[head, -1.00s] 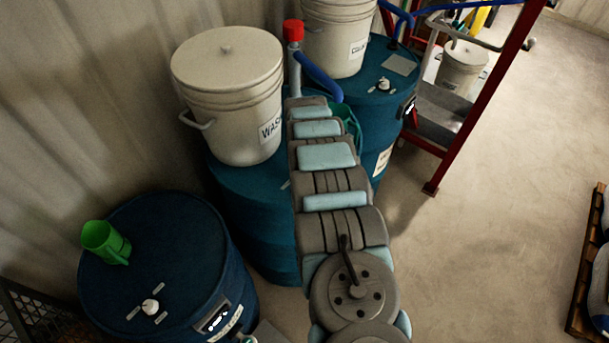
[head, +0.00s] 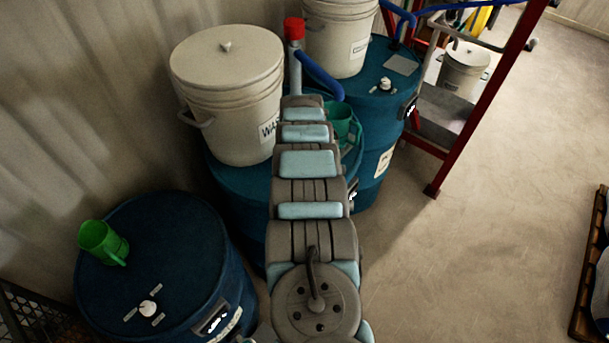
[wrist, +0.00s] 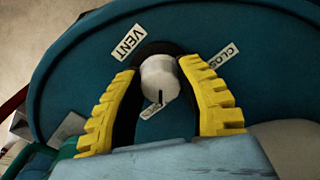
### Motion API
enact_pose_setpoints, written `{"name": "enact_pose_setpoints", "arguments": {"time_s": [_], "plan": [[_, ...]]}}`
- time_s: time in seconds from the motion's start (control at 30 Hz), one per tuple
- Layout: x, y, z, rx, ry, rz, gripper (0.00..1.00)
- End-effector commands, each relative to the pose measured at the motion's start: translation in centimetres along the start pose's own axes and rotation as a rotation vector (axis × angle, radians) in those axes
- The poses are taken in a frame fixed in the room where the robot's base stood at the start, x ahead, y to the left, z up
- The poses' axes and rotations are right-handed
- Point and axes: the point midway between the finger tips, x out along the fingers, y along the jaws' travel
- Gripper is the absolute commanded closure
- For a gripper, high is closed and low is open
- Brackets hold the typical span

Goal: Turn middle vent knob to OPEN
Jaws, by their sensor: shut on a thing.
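In the wrist view, the white middle vent knob (wrist: 159,76) sits on top of a blue drum (wrist: 85,70), between the yellow fingers of my gripper (wrist: 158,70). The fingers are shut on the knob from both sides. A dark pointer line on the knob faces the lower edge of the picture, towards a small label (wrist: 152,110) that is partly hidden and unreadable. The VENT label (wrist: 128,42) is at upper left and the CLOSE label (wrist: 224,56) at upper right. In the head view, my arm hides the gripper and this knob on the middle drum (head: 232,185).
A white lidded bucket (head: 228,95) stands on the middle drum beside my arm. A green jug (head: 342,118) and a red-capped pipe (head: 294,32) are close by. The left drum (head: 150,260) and right drum (head: 375,165) stand either side. Open floor (head: 480,230) lies right.

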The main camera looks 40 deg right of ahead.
Motion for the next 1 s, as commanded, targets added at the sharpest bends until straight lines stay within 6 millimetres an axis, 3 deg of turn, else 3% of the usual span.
{"name": "enact_pose_setpoints", "arguments": {"time_s": [0.4, 0.43, 0.5, 0.53, 1.0], "plan": [[0.17, -0.03, 0.09, 0.006, -0.002, 0.000, 0.99], [0.17, -0.03, 0.08, 0.006, -0.002, 0.000, 0.57], [0.15, -0.03, 0.07, 0.006, -0.002, 0.000, 0.37], [0.13, -0.03, 0.06, 0.006, -0.002, 0.000, 0.33], [-0.68, 0.01, -0.05, 0.005, 0.001, 0.001, 0.33]]}}
